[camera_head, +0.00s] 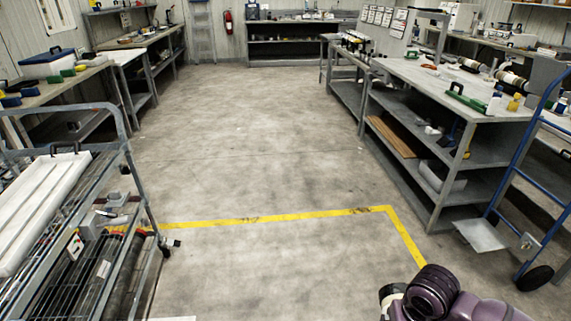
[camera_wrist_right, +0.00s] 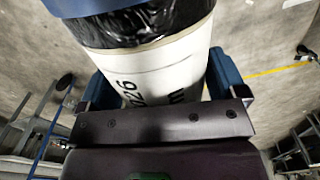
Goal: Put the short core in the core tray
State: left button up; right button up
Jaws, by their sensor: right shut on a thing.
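In the right wrist view, my right gripper (camera_wrist_right: 160,82) is shut on a white cylindrical core (camera_wrist_right: 150,62) with black printed marks, a dark wrapped band and a blue end. Its blue fingers press on both sides of the core. The core's far end is out of that view. In the head view, my purple right arm shows at the lower right; its fingers are not clear there. A long white tray with lengthwise ridges (camera_head: 38,205), which looks like the core tray, lies on the cart at the left. My left gripper is not in view.
The grey wire-shelf cart (camera_head: 135,165) stands at the lower left. A workbench with shelves (camera_head: 455,95) stands at the right, with a blue hand truck (camera_head: 525,170) beside it. The concrete floor between is clear, crossed by a yellow line (camera_head: 290,216).

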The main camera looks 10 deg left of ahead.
aim_at(49, 184)
jog(key=i, duration=1.15)
jog(key=i+l+u, duration=0.15)
jog(key=i, duration=0.95)
jog(key=u, duration=2.5)
